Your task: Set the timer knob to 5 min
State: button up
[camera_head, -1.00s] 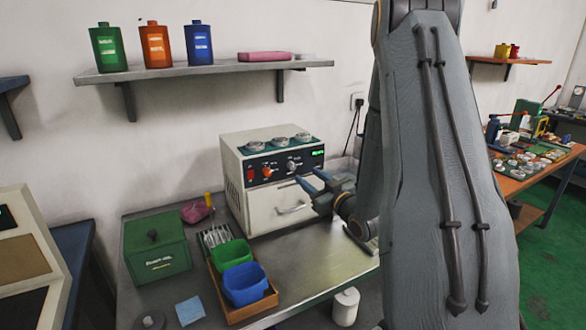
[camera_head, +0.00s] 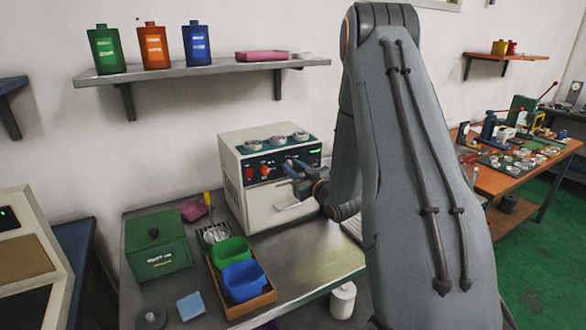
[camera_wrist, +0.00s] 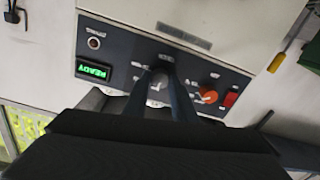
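The white oven-like machine (camera_head: 275,205) has a dark front panel. In the wrist view the panel appears turned over, with a grey knob (camera_wrist: 158,82) in the middle, an orange knob (camera_wrist: 208,96), a red switch (camera_wrist: 230,99) and a green READY display (camera_wrist: 93,71). The knob's scale marks are too small to read.
Round metal parts (camera_head: 277,141) sit on top of the machine. A wooden tray (camera_head: 250,307) with a green bin (camera_head: 232,250) and a blue bin (camera_head: 243,282) stands in front. A green box (camera_head: 157,260) is at left. A shelf (camera_head: 200,74) hangs above.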

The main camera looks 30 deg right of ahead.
grip_shut()
jog(key=shift+m, duration=0.3)
jog(key=m+b, duration=0.1)
jog(key=m, duration=0.3)
jog(key=shift+m, duration=0.4)
jog(key=m, duration=0.6)
jog(key=shift+d+f+b, duration=0.1)
jog(key=shift+b, duration=0.3)
jog(key=o, duration=0.5)
grip_release()
